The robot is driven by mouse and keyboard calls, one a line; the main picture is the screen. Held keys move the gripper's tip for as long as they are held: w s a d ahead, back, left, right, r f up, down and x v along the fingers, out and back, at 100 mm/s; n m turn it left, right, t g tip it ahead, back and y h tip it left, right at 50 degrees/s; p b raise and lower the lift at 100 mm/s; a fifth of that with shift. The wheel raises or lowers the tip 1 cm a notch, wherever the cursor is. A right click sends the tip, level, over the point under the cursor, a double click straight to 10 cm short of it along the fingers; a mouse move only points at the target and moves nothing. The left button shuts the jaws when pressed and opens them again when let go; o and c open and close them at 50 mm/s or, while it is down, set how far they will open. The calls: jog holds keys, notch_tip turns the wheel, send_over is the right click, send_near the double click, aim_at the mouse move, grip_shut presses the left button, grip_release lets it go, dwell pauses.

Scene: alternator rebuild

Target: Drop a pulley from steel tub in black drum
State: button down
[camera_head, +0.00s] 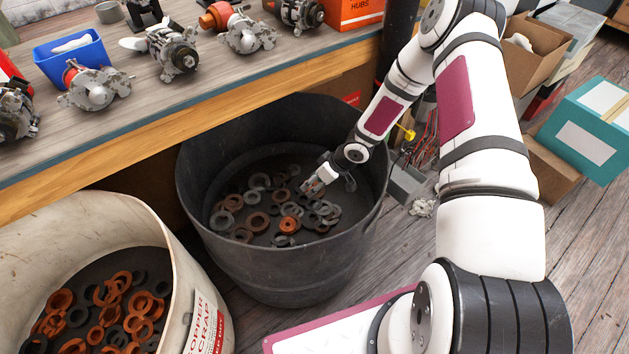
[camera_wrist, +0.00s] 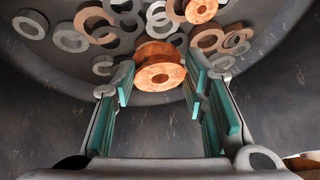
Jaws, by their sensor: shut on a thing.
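My gripper (camera_head: 313,186) reaches down inside the black drum (camera_head: 285,270), above the rings on its floor, toward the right side. In the wrist view its teal-padded fingers (camera_wrist: 160,90) are shut on a copper-coloured grooved pulley (camera_wrist: 160,74) with a hole in its middle. The pulley sits at the fingertips, with loose rings visible beyond it. Another copper-coloured round piece (camera_head: 289,224) lies among the grey and brown rings in the drum; one also shows in the wrist view (camera_wrist: 201,9). I cannot make out a steel tub for certain.
A cream drum (camera_head: 180,262) with a copper scrap label stands at the lower left, holding orange and dark rings. A wooden bench (camera_head: 205,112) with alternators and a blue bin (camera_head: 72,57) runs behind. Boxes (camera_head: 588,130) stand at the right.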

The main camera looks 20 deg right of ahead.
notch_tip(320, 180, down, 14)
jog(key=b, duration=1.3)
jog(key=shift+r, duration=0.25)
jog(key=c, duration=0.9)
grip_release()
jog(key=v, duration=0.7)
jog(key=shift+s+d+r, duration=0.1)
jog(key=shift+r, duration=0.1)
